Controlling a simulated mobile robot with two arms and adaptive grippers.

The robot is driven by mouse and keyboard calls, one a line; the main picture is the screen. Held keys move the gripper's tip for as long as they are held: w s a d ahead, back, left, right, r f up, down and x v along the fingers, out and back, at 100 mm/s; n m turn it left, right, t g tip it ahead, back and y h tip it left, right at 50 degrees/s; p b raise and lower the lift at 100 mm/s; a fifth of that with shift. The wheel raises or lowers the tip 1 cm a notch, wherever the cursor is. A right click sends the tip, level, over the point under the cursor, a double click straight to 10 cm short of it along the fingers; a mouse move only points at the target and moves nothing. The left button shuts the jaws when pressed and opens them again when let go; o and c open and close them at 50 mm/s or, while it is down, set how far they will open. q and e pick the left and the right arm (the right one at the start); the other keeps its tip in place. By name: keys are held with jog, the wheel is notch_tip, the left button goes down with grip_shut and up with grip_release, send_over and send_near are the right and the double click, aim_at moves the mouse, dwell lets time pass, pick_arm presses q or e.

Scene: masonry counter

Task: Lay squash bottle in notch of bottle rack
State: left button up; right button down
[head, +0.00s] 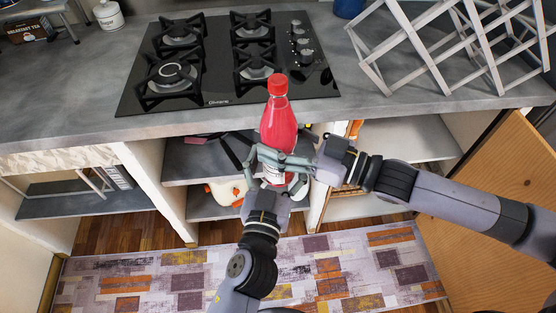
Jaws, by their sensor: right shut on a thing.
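The squash bottle (279,122) is red with a red cap and a pale label low down. It is upright, held in the air in front of the counter's front edge. My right gripper (290,163) comes from the right and is shut on the bottle's lower half. My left gripper (270,172) comes from below, with its fingers close around the bottle's lower part. The fingers overlap, so I cannot tell whether the left one grips it. The bottle rack (487,64), a pale lattice with angled notches, stands on the counter at the right.
A black gas hob (213,88) lies on the grey counter (400,105) behind the bottle. A blue container (348,8) and a white canister (108,15) stand at the back. Open shelves lie below; a wooden door (500,200) is open at the right. Bare counter lies between hob and rack.

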pick_arm(q)
grip_shut()
pick_arm(e)
jog(key=shift+r, duration=0.2)
pick_arm(q)
jog(key=shift+r, duration=0.2)
pick_arm(e)
jog(key=c, duration=1)
grip_release()
jog(key=o, duration=0.4)
jog(key=shift+f, duration=0.15)
jog(key=shift+o, duration=0.2)
